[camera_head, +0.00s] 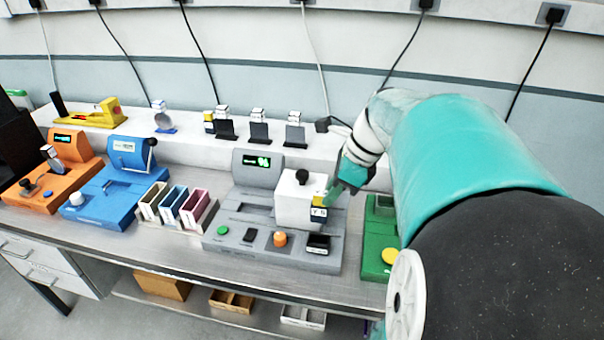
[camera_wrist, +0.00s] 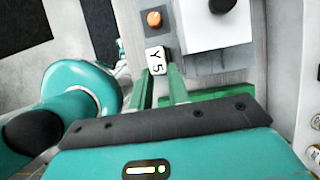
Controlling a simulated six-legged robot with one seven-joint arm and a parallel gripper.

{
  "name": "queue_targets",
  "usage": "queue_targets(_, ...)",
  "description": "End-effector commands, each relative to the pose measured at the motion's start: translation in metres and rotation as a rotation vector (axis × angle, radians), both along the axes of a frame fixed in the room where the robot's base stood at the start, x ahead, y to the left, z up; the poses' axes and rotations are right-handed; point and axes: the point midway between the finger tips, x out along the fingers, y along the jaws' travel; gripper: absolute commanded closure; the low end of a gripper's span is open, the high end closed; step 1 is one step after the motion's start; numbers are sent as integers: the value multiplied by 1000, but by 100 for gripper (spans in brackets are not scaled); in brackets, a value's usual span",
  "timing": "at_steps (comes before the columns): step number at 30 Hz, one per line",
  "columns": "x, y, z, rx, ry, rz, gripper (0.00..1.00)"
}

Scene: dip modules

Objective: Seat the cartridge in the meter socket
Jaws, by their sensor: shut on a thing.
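The cartridge (camera_head: 319,213) is a small block with a white face marked "Y 5" and a yellow part above it. It also shows in the wrist view (camera_wrist: 155,60), between the tips of my green fingers. My gripper (camera_head: 331,197) is shut on it over the right side of the grey meter (camera_head: 222,243); in the wrist view the gripper (camera_wrist: 161,76) points toward the meter's panel. A black square fitting (camera_head: 318,241) lies just below the cartridge in the head view; I cannot tell whether it is the socket or whether they touch.
A white block with a black knob (camera_head: 298,200) stands on the meter, close left of the cartridge. An orange button (camera_head: 280,238) is near it. A green device (camera_head: 375,262) is close on the right. Coloured bins (camera_head: 180,205), blue (camera_head: 105,205) and orange (camera_head: 40,192) devices stand left.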

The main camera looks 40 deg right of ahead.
Motion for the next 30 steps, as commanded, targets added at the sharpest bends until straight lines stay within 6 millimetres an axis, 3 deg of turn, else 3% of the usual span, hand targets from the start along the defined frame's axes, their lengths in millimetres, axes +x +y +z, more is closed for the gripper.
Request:
queue_targets(18, 0, -1, -50, 2, 2, -1, 100)
queue_targets(30, 1, -2, -58, 0, -1, -1, 100)
